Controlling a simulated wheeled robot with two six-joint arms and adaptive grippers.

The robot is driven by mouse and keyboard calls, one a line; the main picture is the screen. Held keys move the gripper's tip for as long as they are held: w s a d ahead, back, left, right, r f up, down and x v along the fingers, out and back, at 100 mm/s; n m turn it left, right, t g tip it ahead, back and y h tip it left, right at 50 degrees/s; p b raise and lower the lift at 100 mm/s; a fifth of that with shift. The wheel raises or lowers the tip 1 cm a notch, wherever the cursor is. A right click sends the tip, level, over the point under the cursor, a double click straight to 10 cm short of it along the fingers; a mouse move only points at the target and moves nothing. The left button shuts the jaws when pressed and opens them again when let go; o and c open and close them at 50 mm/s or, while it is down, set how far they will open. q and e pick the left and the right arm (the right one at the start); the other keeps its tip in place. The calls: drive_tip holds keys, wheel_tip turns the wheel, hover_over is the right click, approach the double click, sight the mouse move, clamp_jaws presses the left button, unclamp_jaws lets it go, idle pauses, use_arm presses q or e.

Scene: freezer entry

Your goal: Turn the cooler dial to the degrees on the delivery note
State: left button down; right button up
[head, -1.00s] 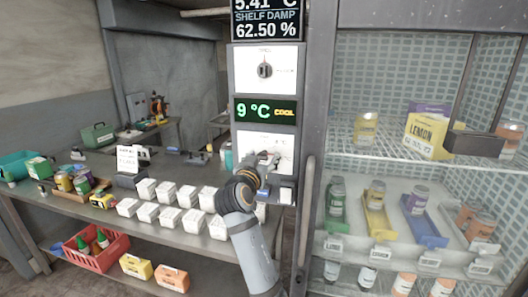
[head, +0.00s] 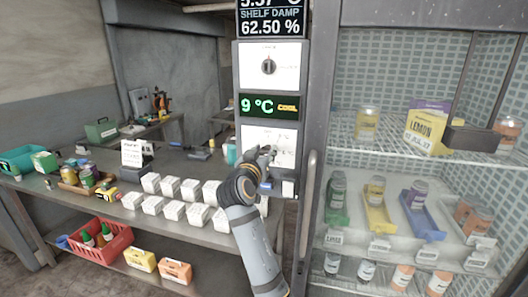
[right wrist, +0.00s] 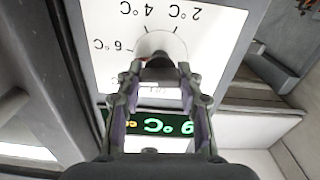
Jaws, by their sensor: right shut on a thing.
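The cooler dial (right wrist: 160,50) sits on a white panel printed 2 °C, 4 °C and 6 °C, upside down in the right wrist view. My right gripper (right wrist: 160,70) is shut on the dial, its fingers on either side of the knob. In the head view the right gripper (head: 262,158) covers the dial on the lower white panel (head: 286,143). The green display (head: 268,106) above it reads 9 °C COOL. A white card (head: 132,153), perhaps the delivery note, stands on the table; its writing is too small to read. My left gripper is not in view.
A second knob (head: 268,66) sits on the panel above the display. The glass-fronted cabinet (head: 312,170) with jars and trays stands right. The steel table (head: 110,205) holds several white boxes (head: 182,212); a red crate (head: 103,258) is below.

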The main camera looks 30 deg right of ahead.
drive_tip(key=n+p, duration=0.1)
drive_tip(key=n, duration=0.2)
drive_tip(key=shift+w+a+f+n+p, duration=0.1)
drive_tip(key=shift+n+p, duration=0.75)
drive_tip(key=shift+n, duration=1.05)
drive_tip(key=o, duration=1.2)
drive_tip(key=shift+w+f, duration=0.1)
